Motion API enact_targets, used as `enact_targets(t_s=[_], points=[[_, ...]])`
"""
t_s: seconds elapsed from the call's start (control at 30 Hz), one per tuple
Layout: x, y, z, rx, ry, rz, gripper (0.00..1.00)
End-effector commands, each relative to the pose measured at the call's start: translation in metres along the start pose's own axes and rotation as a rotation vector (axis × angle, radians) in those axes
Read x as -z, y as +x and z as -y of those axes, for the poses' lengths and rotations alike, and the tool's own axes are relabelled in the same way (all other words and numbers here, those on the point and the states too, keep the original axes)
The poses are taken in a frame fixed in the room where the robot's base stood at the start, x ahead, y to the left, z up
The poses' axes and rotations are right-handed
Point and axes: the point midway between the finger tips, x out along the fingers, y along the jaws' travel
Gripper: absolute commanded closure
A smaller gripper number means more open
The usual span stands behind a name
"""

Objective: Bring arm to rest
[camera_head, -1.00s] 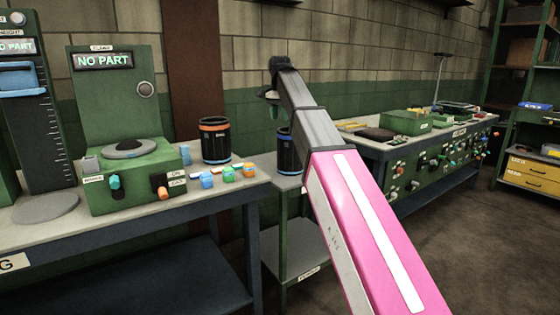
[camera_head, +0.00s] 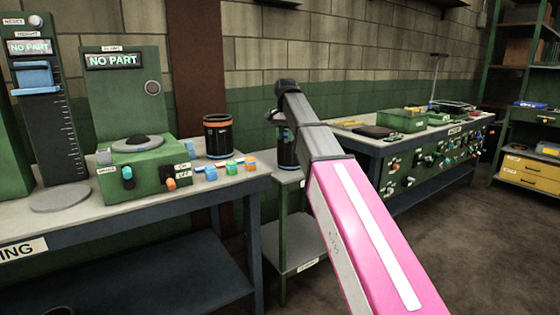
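My arm, with a pink and white link and a grey forearm, reaches up from the bottom right of the head view. Its dark end, with my gripper (camera_head: 277,117), is in the middle of the view, in front of the back wall and above a dark bin. The gripper is small and partly hidden by the wrist, so its fingers cannot be made out. I cannot tell whether it holds anything.
A bench (camera_head: 110,217) at left holds two green testers reading "NO PART", an orange-rimmed bin (camera_head: 217,137) and several small coloured pieces. A dark bin (camera_head: 288,152) stands on a low stand (camera_head: 292,252). Another bench (camera_head: 371,144) with trays is right. The right floor is clear.

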Motion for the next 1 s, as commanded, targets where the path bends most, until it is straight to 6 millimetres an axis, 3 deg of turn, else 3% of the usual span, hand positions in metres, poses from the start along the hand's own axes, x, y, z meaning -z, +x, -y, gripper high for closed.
enact_targets(t_s=[0.17,0.57,1.0], points=[[0.0,0.052,-0.018,-0.001,-0.037,0.002,0.62],[-0.012,0.213,-0.085,-0.001,-0.174,0.002,0.62],[-0.06,0.361,-0.174,0.001,-0.33,0.0,0.62]])
